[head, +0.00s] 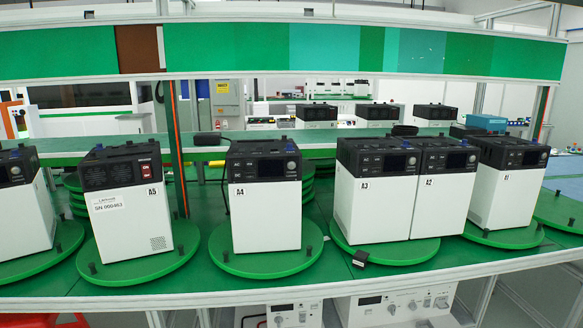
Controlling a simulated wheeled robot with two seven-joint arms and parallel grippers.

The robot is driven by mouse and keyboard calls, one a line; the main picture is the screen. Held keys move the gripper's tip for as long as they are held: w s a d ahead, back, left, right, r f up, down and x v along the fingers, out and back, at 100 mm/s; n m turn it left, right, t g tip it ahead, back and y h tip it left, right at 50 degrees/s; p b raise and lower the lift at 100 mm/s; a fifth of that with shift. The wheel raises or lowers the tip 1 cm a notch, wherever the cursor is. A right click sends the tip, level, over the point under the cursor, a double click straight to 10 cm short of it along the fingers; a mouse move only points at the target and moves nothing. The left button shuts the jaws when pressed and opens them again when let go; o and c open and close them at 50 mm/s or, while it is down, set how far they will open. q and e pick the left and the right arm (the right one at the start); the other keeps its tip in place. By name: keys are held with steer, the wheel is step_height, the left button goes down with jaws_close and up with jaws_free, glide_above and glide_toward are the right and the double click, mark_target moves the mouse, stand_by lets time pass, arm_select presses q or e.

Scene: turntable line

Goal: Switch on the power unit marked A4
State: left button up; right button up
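The power unit marked A4 (266,215) stands upright on a round green turntable (266,265) in the middle of the bench. It is a white box with a black top section. Its display and knob face me, and its A4 label sits at the upper left of the white front. No red switch shows on this side; its back is hidden. Neither of my grippers is in view.
Unit A5 (127,220), left of A4, shows a red switch (145,169). Units A3 (375,210) and A2 (440,200) stand close together on the right. Another unit (500,195) stands farther right. A green beam (270,50) spans above. A small black piece (361,258) lies at the front.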

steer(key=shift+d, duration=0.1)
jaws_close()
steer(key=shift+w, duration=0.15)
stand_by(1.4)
